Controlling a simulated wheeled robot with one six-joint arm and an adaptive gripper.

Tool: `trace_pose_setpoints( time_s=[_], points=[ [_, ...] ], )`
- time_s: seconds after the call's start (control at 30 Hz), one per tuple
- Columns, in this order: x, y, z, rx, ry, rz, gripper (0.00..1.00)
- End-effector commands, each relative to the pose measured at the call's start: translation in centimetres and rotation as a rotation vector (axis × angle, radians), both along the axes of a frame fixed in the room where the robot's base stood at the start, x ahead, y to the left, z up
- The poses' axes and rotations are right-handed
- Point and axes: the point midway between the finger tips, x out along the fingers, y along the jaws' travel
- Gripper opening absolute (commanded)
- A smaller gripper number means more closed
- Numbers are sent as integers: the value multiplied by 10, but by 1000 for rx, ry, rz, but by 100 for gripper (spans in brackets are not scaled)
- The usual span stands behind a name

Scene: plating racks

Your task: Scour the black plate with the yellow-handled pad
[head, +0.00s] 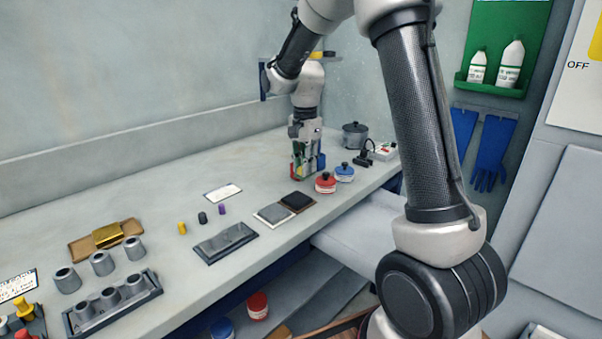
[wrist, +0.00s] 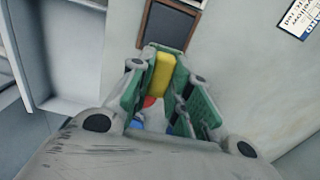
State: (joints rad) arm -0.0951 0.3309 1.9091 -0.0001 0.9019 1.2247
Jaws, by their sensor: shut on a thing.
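The black plate (head: 297,201) lies flat on the bench beside a lighter grey plate. A dark panel with a brownish border, likely that plate, shows at the top of the wrist view (wrist: 170,30). My gripper (head: 303,168) points down over the bench, behind and a little right of the black plate. In the wrist view its green-lined fingers (wrist: 165,95) are shut on the yellow handle (wrist: 160,75). The pad under the handle is hidden. Small red and blue parts show beside and below the fingers; I cannot tell exactly what they belong to.
A red jar (head: 325,183) and a blue jar (head: 345,173) stand close right of my gripper. A grey pot (head: 355,134) is behind them. The grey plate (head: 274,214) and a dark tray (head: 226,243) lie to the left. A white card (head: 223,192) lies behind.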

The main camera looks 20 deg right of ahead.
Motion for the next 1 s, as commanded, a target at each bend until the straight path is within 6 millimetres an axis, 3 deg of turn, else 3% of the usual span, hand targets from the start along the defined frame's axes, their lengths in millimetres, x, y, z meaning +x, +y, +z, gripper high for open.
trace_pose_setpoints(
  time_s=[0.3,0.8,1.0],
  points=[
    [-2,-8,20,0,-1,2,0],
    [-3,-8,20,0,0,1,0],
    [-10,-22,8,0,3,-26,0]
  ],
)
